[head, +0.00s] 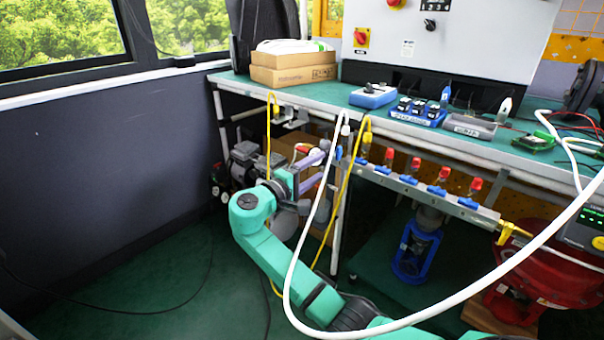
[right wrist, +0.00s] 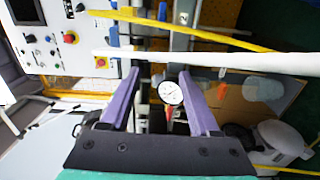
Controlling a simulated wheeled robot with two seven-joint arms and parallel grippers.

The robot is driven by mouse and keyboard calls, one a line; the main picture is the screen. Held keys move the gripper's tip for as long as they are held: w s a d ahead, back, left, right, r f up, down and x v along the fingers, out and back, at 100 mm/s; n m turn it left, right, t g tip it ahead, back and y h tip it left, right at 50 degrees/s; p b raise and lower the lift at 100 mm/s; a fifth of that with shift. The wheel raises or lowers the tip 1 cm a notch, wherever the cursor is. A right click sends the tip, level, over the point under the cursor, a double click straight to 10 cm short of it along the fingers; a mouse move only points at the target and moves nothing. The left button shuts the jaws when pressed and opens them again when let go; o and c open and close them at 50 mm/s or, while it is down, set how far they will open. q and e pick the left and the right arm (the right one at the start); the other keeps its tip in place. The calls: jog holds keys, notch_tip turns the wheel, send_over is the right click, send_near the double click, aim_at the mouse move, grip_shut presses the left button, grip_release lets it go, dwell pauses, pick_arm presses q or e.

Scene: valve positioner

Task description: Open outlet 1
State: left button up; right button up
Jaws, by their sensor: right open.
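A metal manifold bar (head: 408,186) runs under the bench's front edge. It carries several outlet valves with blue handles and red tops; the nearest to my gripper is the leftmost valve (head: 363,152). I cannot read which one is outlet 1, nor tell the handles' exact positions. My right gripper (head: 326,160) is left of the manifold, its purple fingers apart and empty. In the right wrist view, a round white gauge (right wrist: 170,92) with a red part below it shows between the open fingers (right wrist: 159,75), beyond them. My left gripper is not in view.
A white hose (head: 290,270) loops in front of the bench, and yellow hoses (head: 347,190) hang near my right gripper. The green bench (head: 450,140) holds boxes and instruments. A red round machine (head: 545,270) stands at right. The floor at left is mostly clear.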

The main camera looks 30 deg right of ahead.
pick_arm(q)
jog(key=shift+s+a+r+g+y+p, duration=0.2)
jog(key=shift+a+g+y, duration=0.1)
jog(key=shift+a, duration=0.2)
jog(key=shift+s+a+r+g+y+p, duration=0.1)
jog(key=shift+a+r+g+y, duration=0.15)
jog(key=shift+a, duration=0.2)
pick_arm(e)
jog(key=v, duration=0.7)
jog(key=shift+f, duration=0.1)
